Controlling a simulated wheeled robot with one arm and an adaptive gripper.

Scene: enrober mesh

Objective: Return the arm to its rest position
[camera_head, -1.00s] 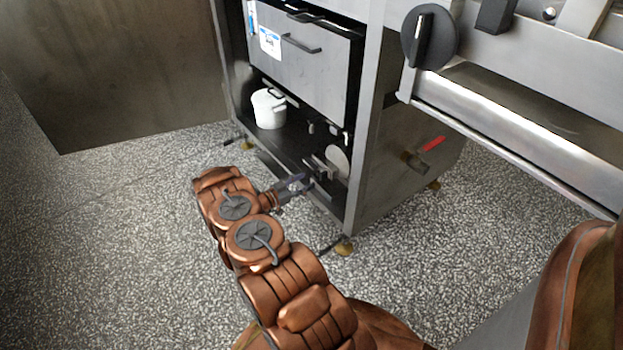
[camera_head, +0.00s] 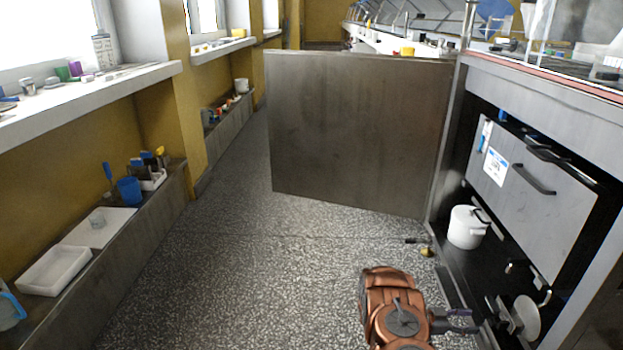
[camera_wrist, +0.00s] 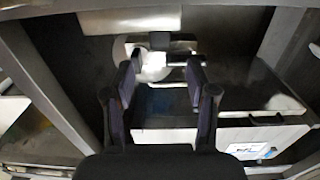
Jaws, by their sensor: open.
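My gripper (camera_head: 464,320) is at the lower right of the head view, at the end of my copper-coloured arm. It points right, toward the open lower bay of the steel cabinet (camera_head: 592,290). In the wrist view my gripper (camera_wrist: 162,80) shows two dark fingers spread apart with nothing held between them. Beyond the fingers are a pale round disc (camera_wrist: 152,66) and a grey metal part joined to it. The disc also shows in the head view (camera_head: 526,318), right of my gripper and apart from it. The lower part of my arm is out of frame.
A white lidded pot (camera_head: 466,228) stands in the bay, below a grey drawer front (camera_head: 530,190) with a handle. A large brown panel (camera_head: 355,135) stands behind. A left ledge holds a white tray (camera_head: 52,270) and a blue cup (camera_head: 129,190).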

